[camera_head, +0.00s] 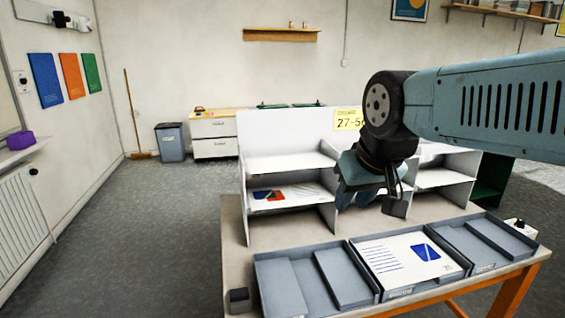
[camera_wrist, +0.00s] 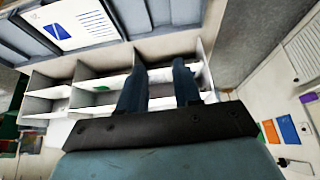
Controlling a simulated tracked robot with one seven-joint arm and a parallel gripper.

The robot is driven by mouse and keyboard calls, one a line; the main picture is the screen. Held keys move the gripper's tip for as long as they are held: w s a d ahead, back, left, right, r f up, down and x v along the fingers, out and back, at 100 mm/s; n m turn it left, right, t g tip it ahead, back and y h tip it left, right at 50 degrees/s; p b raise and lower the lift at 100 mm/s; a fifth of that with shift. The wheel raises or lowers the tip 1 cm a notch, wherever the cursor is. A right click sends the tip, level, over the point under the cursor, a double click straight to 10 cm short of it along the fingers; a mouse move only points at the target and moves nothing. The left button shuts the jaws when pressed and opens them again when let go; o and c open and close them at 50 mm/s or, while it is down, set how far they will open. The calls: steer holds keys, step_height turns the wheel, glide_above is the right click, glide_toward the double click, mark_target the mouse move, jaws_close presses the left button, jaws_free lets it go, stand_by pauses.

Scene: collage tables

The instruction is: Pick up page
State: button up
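A white page (camera_head: 405,262) with blue text lines and a dark blue shape lies flat in the middle grey tray on the table. It also shows upside down at the top left of the wrist view (camera_wrist: 78,22). Another white page (camera_head: 295,194) with blue and orange shapes lies in a lower left compartment of the white shelf unit. My gripper (camera_head: 372,203) is in front of the shelf unit, above and behind the trays. In the wrist view its two fingers (camera_wrist: 159,85) are apart with nothing seen held between them.
Grey trays stand left (camera_head: 285,290) and right (camera_head: 472,246) of the middle one along the table's front edge. The white shelf unit (camera_head: 285,163) stands behind them, partly hidden by my arm. A small dark block (camera_head: 239,297) sits at the table's left front corner.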

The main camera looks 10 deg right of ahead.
steer(key=w+d+f+n+g+h, duration=0.1)
steer(key=w+d+f+g+h, duration=0.2)
steer(key=w+d+f+h, duration=0.15)
steer(key=n+t+h, duration=0.6)
steer(key=n+t, duration=0.4)
steer(key=t, duration=0.1)
glide_toward(291, 169)
steer(key=f+x, duration=0.1)
steer(key=x, duration=0.3)
steer(key=shift+r+x, duration=0.15)
steer(key=shift+x, duration=1.3)
steer(key=shift+r+x, duration=0.2)
steer(key=shift+x, duration=1.2)
